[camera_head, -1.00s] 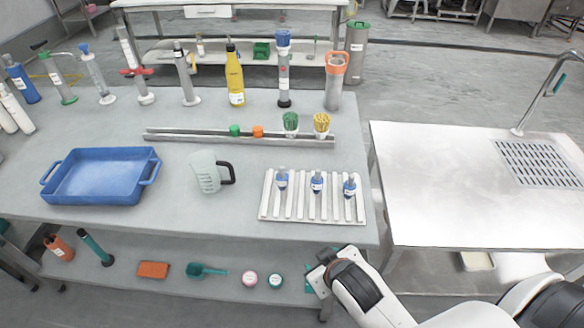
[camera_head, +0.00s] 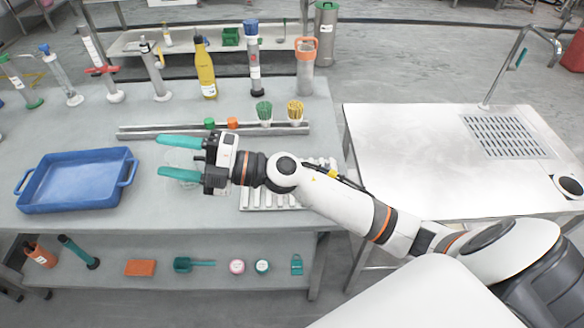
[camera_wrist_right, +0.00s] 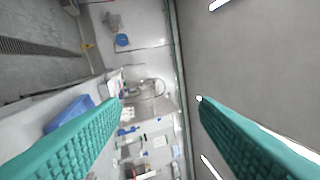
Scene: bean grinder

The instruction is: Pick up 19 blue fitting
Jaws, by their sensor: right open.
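The white ribbed rack (camera_head: 256,201) is partly covered by my right arm. The three blue fittings seen on it a second ago are hidden now, and I cannot read which one is 19. My right gripper (camera_head: 160,157) has teal fingers spread wide with nothing held. It points left above the table, left of the rack and over the clear beaker (camera_head: 182,158), which is partly hidden. In the right wrist view the open fingers (camera_wrist_right: 160,103) frame a sideways view of the room. My left gripper is not in view.
A blue tray (camera_head: 75,182) stands at the left. A metal rail (camera_head: 160,131) with green and orange caps and two brush-like items (camera_head: 264,113) lies behind the rack. Bottles and cylinders line the back. A steel sink table (camera_head: 420,165) stands right, across a gap.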

